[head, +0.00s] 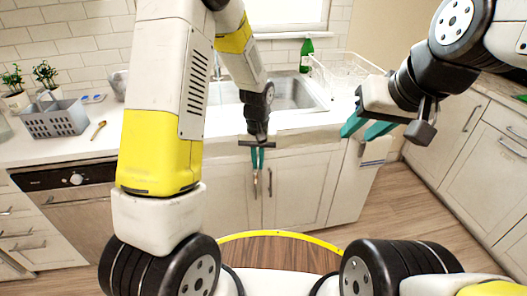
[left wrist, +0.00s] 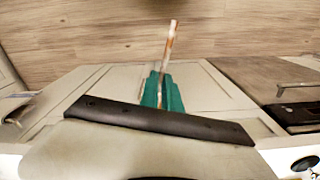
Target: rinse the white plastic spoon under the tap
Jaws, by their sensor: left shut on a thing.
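My left gripper (head: 257,168) hangs in front of the cabinet doors below the sink (head: 290,94). Its teal fingers are shut on a thin, whitish spoon with brown-orange stains (head: 256,188), which points downward. The spoon also shows in the left wrist view (left wrist: 172,40), sticking out between the fingers; its grip end is hidden by them. The tap (head: 217,68) is partly hidden behind my left arm at the back of the sink. My right gripper (head: 358,132) is open and empty, in front of the counter's right end.
A grey basket (head: 55,121), a brown spoon (head: 98,130) and potted plants (head: 45,73) are on the left counter. A green bottle (head: 306,56) and a white dish rack (head: 345,72) stand right of the sink. The counter's front edge lies above and behind my left gripper.

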